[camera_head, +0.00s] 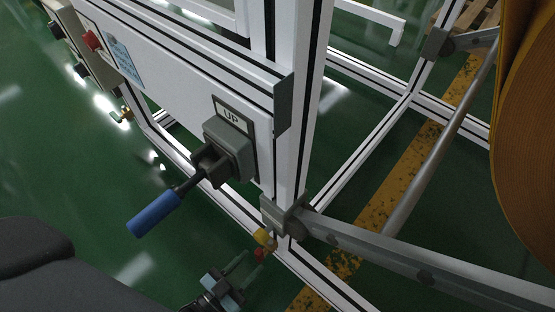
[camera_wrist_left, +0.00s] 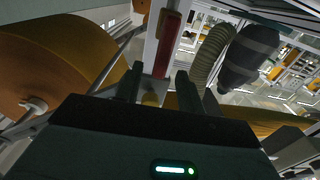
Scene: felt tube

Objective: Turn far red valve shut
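A small valve with a yellow brass body (camera_head: 264,238) and a small red part (camera_head: 260,254) sits low at the corner post of the white frame. In the left wrist view a long red handle (camera_wrist_left: 167,45) stands upright beyond my fingers, with a yellow piece (camera_wrist_left: 151,99) below it. My left gripper (camera_head: 246,268) is just below the valve in the head view. Its two fingers are apart with nothing clearly held; they also show in the wrist view (camera_wrist_left: 158,90). I cannot tell whether they touch the valve. My right gripper is not in view.
A box with a blue-handled lever (camera_head: 155,213) and an "UP" label (camera_head: 231,116) juts out above the gripper. A grey metal bar (camera_head: 430,265) runs right from the post. A large orange roll (camera_head: 525,150) stands at the right. Another brass fitting (camera_head: 126,113) is at the far left.

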